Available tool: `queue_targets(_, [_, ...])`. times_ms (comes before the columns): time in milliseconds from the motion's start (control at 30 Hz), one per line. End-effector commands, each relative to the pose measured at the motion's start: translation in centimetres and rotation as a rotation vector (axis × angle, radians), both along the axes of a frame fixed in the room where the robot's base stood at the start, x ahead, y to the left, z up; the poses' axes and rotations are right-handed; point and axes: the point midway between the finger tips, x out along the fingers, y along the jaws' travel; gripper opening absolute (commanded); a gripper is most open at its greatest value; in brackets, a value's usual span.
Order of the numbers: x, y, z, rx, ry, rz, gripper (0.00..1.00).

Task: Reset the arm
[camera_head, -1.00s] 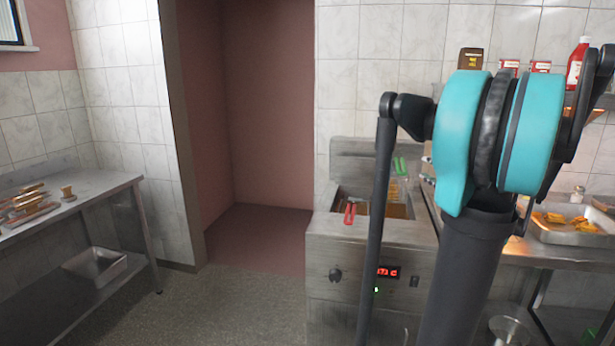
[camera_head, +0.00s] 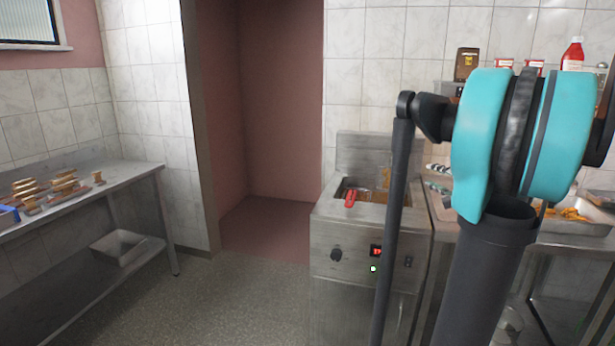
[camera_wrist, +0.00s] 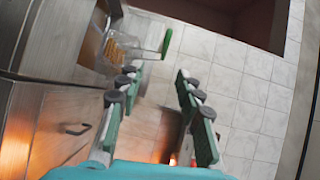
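My gripper (camera_wrist: 156,76) is open and empty in the wrist view, its two fingers with green pads spread apart. Its fingers also show in the head view (camera_head: 438,178), just left of my arm and beside the fryer. The fryer (camera_head: 335,232) stands in front of me with a lit red display. A basket with a red handle (camera_head: 350,198) sits in it. In the wrist view a wire basket (camera_wrist: 122,48) with a green handle (camera_wrist: 167,42) lies beyond the left fingertip. In the head view my arm hides much of the right side.
A steel table (camera_head: 120,181) with several bread pieces stands on the left, a metal pan (camera_head: 120,247) on its lower shelf. A counter with a food tray (camera_head: 560,228) is at the right. Sauce containers (camera_head: 466,64) stand on a shelf. Floor (camera_head: 235,290) between table and fryer is clear.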

Motion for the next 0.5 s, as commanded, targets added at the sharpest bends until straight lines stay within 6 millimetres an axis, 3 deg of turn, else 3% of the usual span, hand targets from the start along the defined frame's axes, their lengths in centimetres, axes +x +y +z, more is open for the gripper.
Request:
queue_targets(267, [-1.1,5.8,-3.9,-0.118,0.100,0.096,0.36])
queue_targets(367, [-2.0,8.6,-6.1,-0.187,0.152,0.146,0.36])
queue_targets(500, [-4.6,13.6,-10.4,-0.328,0.250,0.246,0.36])
